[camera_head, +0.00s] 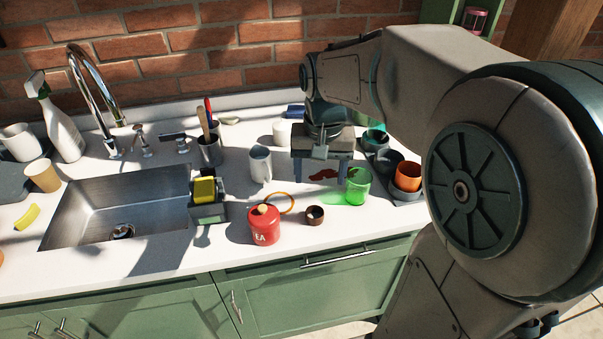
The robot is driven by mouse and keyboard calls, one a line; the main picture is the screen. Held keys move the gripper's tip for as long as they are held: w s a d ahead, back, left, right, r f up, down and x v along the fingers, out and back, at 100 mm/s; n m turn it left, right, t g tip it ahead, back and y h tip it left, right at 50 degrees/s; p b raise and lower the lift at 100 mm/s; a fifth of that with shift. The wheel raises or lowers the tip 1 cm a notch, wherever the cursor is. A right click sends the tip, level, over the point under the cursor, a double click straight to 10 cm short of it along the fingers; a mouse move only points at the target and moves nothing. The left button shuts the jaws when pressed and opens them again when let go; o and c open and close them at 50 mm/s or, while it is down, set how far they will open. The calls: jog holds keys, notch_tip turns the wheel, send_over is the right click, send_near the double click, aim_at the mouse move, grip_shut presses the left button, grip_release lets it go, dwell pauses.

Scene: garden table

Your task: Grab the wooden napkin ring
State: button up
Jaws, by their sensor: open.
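A small dark brown ring (314,215), which looks like the wooden napkin ring, sits on the white counter near its front edge. Its round opening faces up. My gripper (320,175) is above the counter, behind the ring in the picture, with its fingers pointing down. The gripper is apart from the ring.
A red canister (264,226) stands left of the ring, a green glass (357,187) to its right. A white mug (260,164) is behind. Orange and dark cups (408,176) stand further right. A sink (130,203) is on the left. Counter in front of the ring is clear.

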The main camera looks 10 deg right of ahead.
jog(key=w, duration=0.2)
send_over(315, 209)
jog(key=s, duration=0.1)
jog(key=shift+m+g, duration=0.3)
jog(key=f, duration=0.8)
jog(key=shift+s+a, duration=0.15)
jog(key=shift+a, duration=0.05)
jog(key=shift+s+f+p, duration=0.15)
jog(key=shift+f+p, duration=0.05)
jog(key=shift+f, duration=1.15)
jog(key=shift+s+f+p, duration=0.1)
jog(key=shift+f+p, duration=0.1)
jog(key=shift+f, duration=1.15)
jog(key=c, duration=1.1)
